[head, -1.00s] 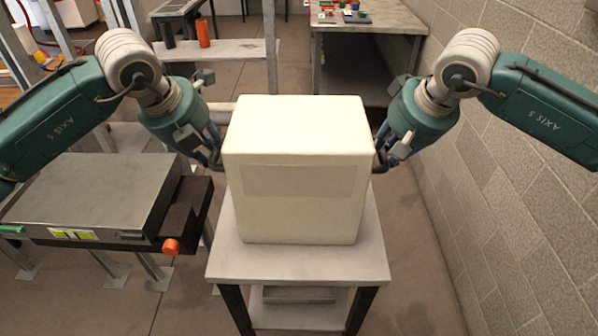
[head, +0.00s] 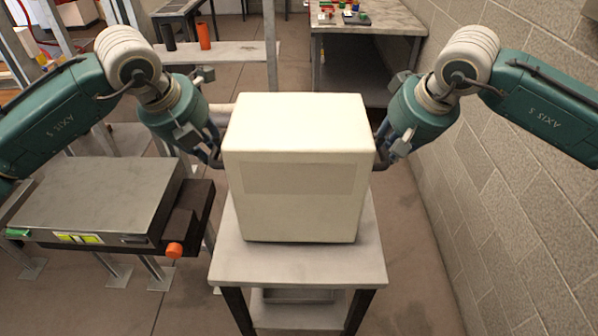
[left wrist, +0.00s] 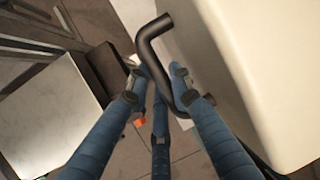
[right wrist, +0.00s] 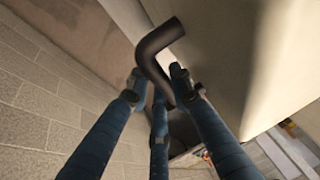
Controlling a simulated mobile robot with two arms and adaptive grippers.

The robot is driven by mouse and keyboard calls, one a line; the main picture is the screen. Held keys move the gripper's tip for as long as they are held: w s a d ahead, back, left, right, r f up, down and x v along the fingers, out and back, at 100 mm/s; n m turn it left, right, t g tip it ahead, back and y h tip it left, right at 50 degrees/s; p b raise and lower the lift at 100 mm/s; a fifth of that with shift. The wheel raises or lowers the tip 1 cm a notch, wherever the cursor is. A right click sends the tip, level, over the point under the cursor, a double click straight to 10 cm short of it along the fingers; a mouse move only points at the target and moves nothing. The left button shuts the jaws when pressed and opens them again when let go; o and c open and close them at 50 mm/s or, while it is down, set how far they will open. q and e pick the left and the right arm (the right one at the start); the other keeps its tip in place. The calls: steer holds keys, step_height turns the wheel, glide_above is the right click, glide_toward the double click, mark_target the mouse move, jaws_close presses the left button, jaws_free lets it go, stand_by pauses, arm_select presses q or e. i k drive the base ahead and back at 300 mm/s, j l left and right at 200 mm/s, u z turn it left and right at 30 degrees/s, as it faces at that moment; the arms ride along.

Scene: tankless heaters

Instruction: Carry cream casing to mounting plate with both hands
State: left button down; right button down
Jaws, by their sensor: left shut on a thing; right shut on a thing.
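The cream casing (head: 296,195), a large box, is upright and level in the middle of the head view, over a small grey table. My left gripper (head: 214,157) is shut on the dark bent handle (left wrist: 152,58) on its left side. My right gripper (head: 383,158) is shut on the matching handle (right wrist: 152,60) on its right side. The casing's underside is hidden, so any gap above the table is hard to judge. I cannot make out a mounting plate in any view.
The small table (head: 235,262) stands below the casing. At left is a bench with a grey top (head: 95,195) and an orange knob (head: 174,250). A block wall (head: 500,190) runs along the right. A far table (head: 365,45) holds small coloured objects.

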mark_target(98, 188)
steer(key=j, duration=0.95)
steer(key=i+j, duration=0.15)
steer(key=j, duration=1.7)
steer(key=i, duration=0.05)
